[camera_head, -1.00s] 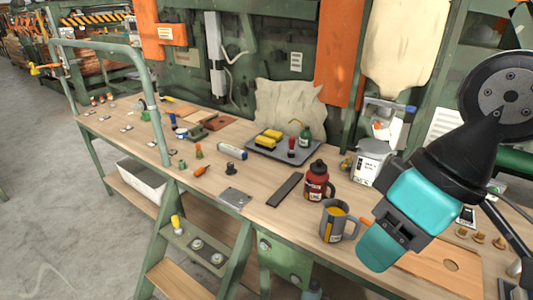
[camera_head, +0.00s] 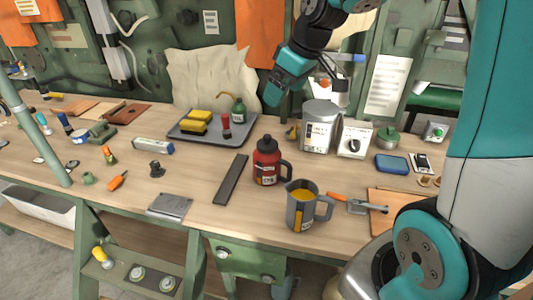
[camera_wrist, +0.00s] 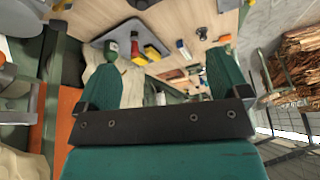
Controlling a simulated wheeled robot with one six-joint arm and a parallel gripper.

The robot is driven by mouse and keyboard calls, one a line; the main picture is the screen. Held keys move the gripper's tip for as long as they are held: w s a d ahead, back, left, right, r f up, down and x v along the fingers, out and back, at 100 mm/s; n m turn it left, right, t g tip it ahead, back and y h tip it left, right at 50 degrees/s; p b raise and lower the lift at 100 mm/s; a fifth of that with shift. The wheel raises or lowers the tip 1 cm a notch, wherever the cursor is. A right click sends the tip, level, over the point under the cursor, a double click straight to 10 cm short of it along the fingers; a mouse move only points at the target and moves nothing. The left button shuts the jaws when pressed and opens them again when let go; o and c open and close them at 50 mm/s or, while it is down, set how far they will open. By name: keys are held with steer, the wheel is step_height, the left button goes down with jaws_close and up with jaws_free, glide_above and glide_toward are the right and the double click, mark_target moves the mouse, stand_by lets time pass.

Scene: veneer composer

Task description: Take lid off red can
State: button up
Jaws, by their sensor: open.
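The red can (camera_head: 266,168) stands upright on the wooden workbench, with a dark handle on its right side. Its black lid (camera_head: 267,144) sits on top. My gripper (camera_head: 273,95) is raised above the bench, behind and above the can, apart from it. In the wrist view my gripper (camera_wrist: 160,62) shows two teal fingers spread wide with nothing held between them. I cannot make out the red can for certain in the wrist view.
A grey mug (camera_head: 302,213) with yellow contents stands just in front of the can. A dark flat bar (camera_head: 230,180) lies left of it. A grey tray (camera_head: 185,137) holds yellow sponges and a green bottle (camera_head: 239,111). A metal canister (camera_head: 319,133) stands behind right.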

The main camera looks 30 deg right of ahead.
step_height(320, 180, down, 2)
steer(key=w+d, duration=0.2)
glide_toward(268, 136)
steer(key=x, duration=0.4)
steer(key=shift+w+a+f, duration=0.1)
steer(key=shift+a+f, duration=0.1)
steer(key=shift+f, duration=0.15)
steer(key=shift+x, duration=2.9)
steer(key=shift+w+d, duration=0.1)
steer(key=shift+d, duration=0.05)
steer(key=c, duration=1)
